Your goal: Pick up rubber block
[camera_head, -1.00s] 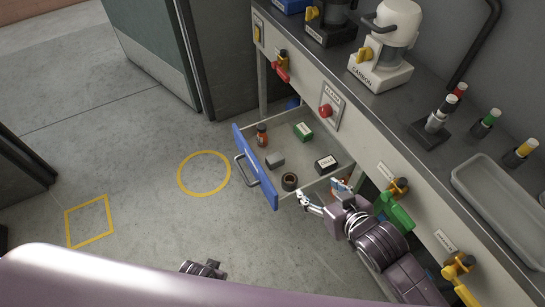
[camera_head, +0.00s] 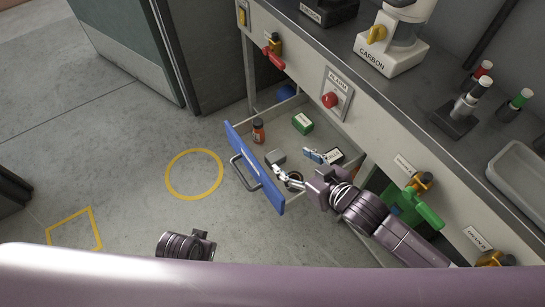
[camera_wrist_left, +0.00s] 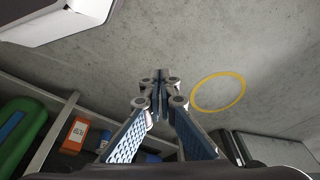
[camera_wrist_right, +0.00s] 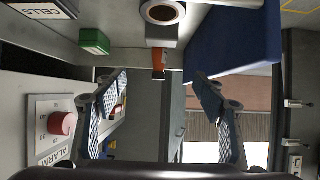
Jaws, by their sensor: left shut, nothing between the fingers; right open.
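The rubber block appears to be the small grey block (camera_head: 275,157) lying in the open drawer (camera_head: 245,166). In the right wrist view the grey block (camera_wrist_right: 162,36) shows partly behind a dark tape roll (camera_wrist_right: 163,12). My right gripper (camera_head: 293,164) is open and empty over the drawer, with one finger close to the block in the picture and the other near the black box. It also shows open in the right wrist view (camera_wrist_right: 160,86). My left gripper (camera_wrist_left: 160,76) is shut and empty, seen in the left wrist view over the floor.
Open floor lies left of the drawer.

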